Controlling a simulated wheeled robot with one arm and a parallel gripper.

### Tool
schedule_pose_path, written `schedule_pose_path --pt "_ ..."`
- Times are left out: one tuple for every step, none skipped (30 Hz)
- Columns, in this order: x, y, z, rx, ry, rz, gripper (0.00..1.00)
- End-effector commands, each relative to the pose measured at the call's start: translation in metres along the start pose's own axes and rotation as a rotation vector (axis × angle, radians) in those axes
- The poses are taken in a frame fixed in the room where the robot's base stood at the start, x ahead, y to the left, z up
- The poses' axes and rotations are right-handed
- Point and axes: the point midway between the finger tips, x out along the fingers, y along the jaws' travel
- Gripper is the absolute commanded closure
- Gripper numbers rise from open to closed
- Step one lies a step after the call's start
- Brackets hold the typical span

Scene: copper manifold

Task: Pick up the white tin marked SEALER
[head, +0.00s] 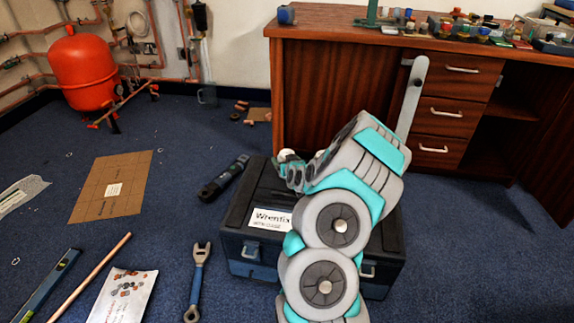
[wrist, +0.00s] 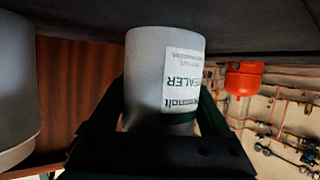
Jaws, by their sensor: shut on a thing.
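The white tin marked SEALER (wrist: 147,75) appears upside down in the wrist view, with a white label and a dark green band. My gripper (wrist: 163,118) is shut on it, with a dark finger along each side. In the head view my gripper (head: 291,174) is over the black toolbox (head: 240,205), beside its back edge. A small white part near the fingers there is mostly hidden by my arm. I cannot tell whether the tin touches the lid.
Another pale cylinder (wrist: 15,90) stands close by at the left of the wrist view, cut off by the frame. The wooden desk (head: 330,85) is behind the toolbox. A torch-like black tool (head: 223,178) and a wrench (head: 197,280) lie on the blue carpet.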

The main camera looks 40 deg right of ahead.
Motion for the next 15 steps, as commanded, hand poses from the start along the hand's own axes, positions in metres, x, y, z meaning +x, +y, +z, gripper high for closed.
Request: schedule_pose_path --pt "0.0000 -0.0001 0.0001 0.000 0.000 0.000 0.54" --pt "0.0000 -0.0002 0.0001 0.000 0.000 0.000 0.57" --pt "0.0000 -0.0002 0.0001 0.000 0.000 0.000 0.62" --pt "0.0000 -0.0002 0.0001 0.000 0.000 0.000 0.65" --pt "0.0000 -0.0002 0.0001 0.000 0.000 0.000 0.69" --pt "0.0000 -0.0002 0.0001 0.000 0.000 0.000 0.73" --pt "0.0000 -0.0002 0.0001 0.000 0.000 0.000 0.77" --pt "0.0000 -0.0002 0.0001 0.000 0.000 0.000 0.80" --pt "0.0000 -0.0002 0.0001 0.000 0.000 0.000 0.84" --pt "0.0000 -0.0002 0.0001 0.000 0.000 0.000 0.88" --pt "-0.0001 -0.0003 0.0002 0.000 -0.001 0.000 0.91" --pt "-0.0001 -0.0003 0.0002 0.000 -0.001 -0.001 0.96" --pt "-0.0001 -0.0003 0.0000 0.000 0.000 -0.001 0.96" --pt "-0.0001 -0.0003 0.0000 0.000 0.000 -0.001 0.96" --pt "-0.0001 -0.0003 0.0000 0.000 0.000 -0.001 0.96"
